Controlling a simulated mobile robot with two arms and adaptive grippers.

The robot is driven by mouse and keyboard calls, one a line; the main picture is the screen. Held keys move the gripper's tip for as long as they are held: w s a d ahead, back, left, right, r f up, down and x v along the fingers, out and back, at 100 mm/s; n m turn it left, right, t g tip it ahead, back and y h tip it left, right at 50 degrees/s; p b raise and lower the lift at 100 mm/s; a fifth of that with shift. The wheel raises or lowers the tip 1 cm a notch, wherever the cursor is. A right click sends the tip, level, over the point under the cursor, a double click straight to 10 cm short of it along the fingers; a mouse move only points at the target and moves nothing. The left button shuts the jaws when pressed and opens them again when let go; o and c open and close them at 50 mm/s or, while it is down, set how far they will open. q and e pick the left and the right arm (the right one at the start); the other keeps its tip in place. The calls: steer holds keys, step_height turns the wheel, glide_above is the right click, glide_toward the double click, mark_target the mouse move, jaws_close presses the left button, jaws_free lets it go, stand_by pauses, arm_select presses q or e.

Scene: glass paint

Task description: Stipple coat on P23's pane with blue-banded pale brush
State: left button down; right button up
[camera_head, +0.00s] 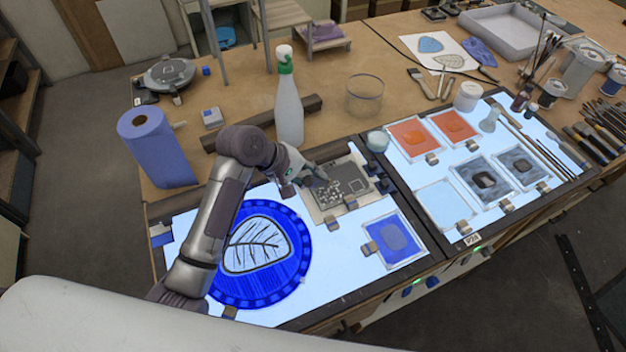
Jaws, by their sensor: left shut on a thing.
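My left gripper (316,178) reaches in from the left over a dark grey pane (352,178) in a pale frame on the left light panel. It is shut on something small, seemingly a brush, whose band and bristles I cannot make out. Pale speckles cover the left part of this pane, and a light square outline shows on its right part. A label (472,239) sits on the front edge of the right light panel; its text is too small to read surely. I cannot tell which pane is P23. My right gripper is not in view.
A round blue leaf pane (262,250) lies below my left arm, and a blue square pane (393,240) lies to its right. A white spray bottle (288,110) and a dark bar (225,137) stand behind. Orange panes (411,137) and brushes (530,140) are on the right.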

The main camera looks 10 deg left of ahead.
arm_select(q)
steer(key=shift+r, duration=0.25)
steer(key=w+d, duration=0.3)
steer(key=d, duration=0.2)
steer(key=shift+w+d, duration=0.3)
steer(key=shift+d, duration=0.05)
steer(key=shift+f, duration=0.1)
stand_by(0.4)
steer(key=shift+f, duration=0.75)
steer(key=shift+f, duration=0.25)
stand_by(0.5)
stand_by(0.3)
